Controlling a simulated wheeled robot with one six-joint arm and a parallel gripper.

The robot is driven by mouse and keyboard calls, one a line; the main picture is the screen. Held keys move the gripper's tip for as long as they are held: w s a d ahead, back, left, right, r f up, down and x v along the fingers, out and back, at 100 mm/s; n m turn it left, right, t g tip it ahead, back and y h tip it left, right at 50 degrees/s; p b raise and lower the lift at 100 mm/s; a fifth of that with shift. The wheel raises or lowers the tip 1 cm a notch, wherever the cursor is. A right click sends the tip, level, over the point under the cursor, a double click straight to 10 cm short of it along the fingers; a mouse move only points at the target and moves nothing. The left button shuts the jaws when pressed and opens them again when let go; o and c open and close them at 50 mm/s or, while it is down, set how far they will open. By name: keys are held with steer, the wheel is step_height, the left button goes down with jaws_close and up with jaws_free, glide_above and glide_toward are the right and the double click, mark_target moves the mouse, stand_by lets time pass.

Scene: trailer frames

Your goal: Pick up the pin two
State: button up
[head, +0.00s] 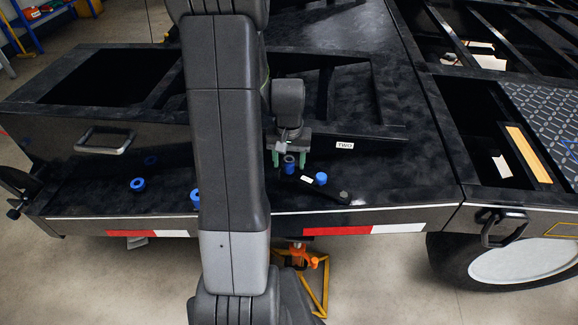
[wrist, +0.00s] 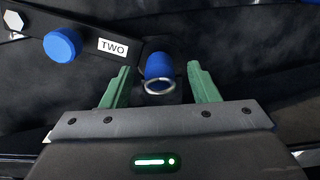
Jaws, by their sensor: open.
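A blue pin with a metal ring (wrist: 159,68) stands between the green fingers of my gripper (wrist: 158,88) in the wrist view. The fingers are open, with a gap visible on both sides of the pin. A "TWO" label (wrist: 113,47) sits on a dark bar just left of this pin, so it looks like pin two. In the head view my gripper (head: 289,159) points down over the black trailer frame, with the pin (head: 289,166) between its fingertips. Its lower part is hard to make out there.
Another "TWO" label (head: 345,146) is on the frame behind. Blue rings (head: 137,184) lie on the frame at left. My arm hides part of the frame.

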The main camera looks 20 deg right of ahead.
steer(key=shift+f, duration=0.35)
steer(key=shift+c, duration=0.2)
steer(key=c, duration=1)
steer(key=shift+c, duration=0.2)
